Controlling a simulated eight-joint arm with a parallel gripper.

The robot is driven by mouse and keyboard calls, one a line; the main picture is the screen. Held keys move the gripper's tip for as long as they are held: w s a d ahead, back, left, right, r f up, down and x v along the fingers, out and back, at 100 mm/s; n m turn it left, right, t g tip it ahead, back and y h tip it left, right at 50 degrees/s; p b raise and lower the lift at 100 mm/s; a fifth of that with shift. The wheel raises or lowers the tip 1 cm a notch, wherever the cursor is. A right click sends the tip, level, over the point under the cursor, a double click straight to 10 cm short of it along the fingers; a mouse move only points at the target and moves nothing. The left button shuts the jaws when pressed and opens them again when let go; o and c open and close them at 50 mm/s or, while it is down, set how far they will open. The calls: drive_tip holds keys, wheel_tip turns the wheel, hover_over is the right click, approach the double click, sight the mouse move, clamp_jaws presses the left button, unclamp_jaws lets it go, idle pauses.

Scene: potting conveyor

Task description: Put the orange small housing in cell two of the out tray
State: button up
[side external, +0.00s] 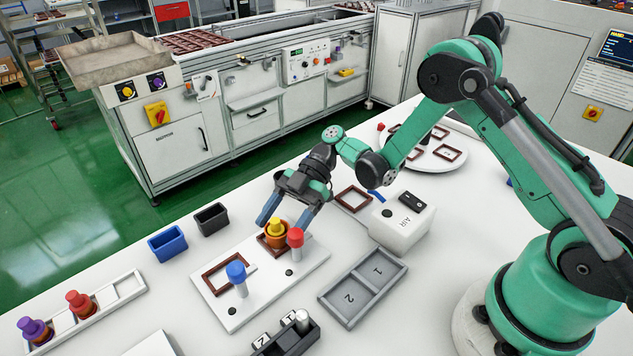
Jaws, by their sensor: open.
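An orange piece (275,241), which looks like the small housing, sits in a brown square frame on a white plate (303,264). The grey out tray (328,301) lies to the right, with cells marked 1 and 2; both look empty, and cell 2 is the nearer one.
A red-capped post (295,240) stands close to the right finger, and a blue-capped post (237,274) stands nearer. A white AIR box (405,225) is behind the out tray. Blue (167,243) and black (211,219) bins stand left. A black block (288,341) is in front.

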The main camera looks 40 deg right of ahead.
drive_tip(key=shift+a, duration=0.15)
clamp_jaws()
